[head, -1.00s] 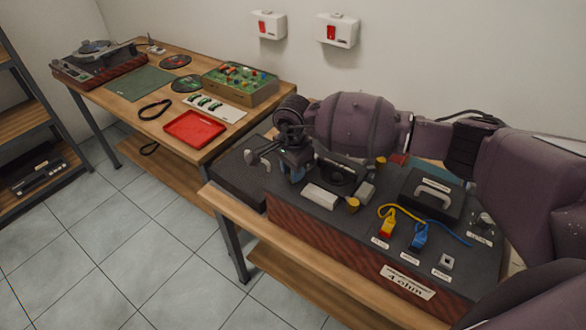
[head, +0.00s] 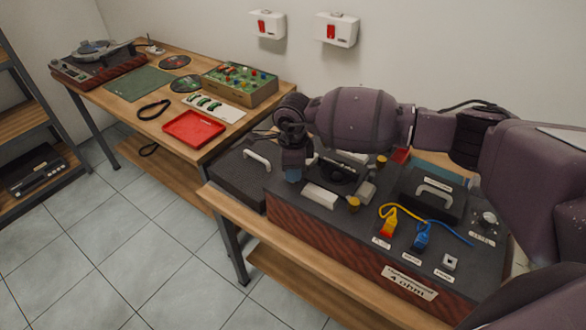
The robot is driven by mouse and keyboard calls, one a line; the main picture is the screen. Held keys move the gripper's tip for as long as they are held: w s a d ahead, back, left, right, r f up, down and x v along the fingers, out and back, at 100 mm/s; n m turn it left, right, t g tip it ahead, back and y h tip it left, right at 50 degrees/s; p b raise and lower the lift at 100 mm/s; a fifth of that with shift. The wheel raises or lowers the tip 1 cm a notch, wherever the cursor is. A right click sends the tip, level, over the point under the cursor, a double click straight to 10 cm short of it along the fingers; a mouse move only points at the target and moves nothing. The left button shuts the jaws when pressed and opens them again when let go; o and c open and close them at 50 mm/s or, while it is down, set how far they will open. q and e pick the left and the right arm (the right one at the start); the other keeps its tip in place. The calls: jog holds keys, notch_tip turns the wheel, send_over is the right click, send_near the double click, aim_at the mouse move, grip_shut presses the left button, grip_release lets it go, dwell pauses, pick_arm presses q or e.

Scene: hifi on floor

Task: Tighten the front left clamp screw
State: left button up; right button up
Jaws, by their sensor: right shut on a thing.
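The black-topped cabinet (head: 322,222) carries a round dark unit (head: 337,174) held between pale clamp bars. Two yellow clamp screws show, one at the back right (head: 381,161) and one at the front right (head: 353,204). My right gripper (head: 292,173) points down at the left side of the round unit, at the cabinet's left end. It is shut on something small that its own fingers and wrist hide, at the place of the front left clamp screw. That screw itself is not visible. My left gripper is out of view.
A dark box with a white handle (head: 257,160) stands left of the cabinet. A yellow plug (head: 388,228), a blue plug (head: 421,236) and a black lid with a grey handle (head: 434,193) are to the right. A red tray (head: 194,128) lies on the far bench.

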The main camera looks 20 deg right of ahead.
jog(key=m, duration=0.4)
jog(key=shift+m, duration=0.3)
jog(key=shift+m+p, duration=0.3)
jog(key=shift+m, duration=0.6)
jog(key=m, duration=0.3)
jog(key=shift+m, duration=0.3)
jog(key=m+p, duration=0.1)
jog(key=m, duration=0.3)
jog(key=shift+m, duration=0.3)
jog(key=o, duration=0.9)
jog(key=shift+r, duration=0.1)
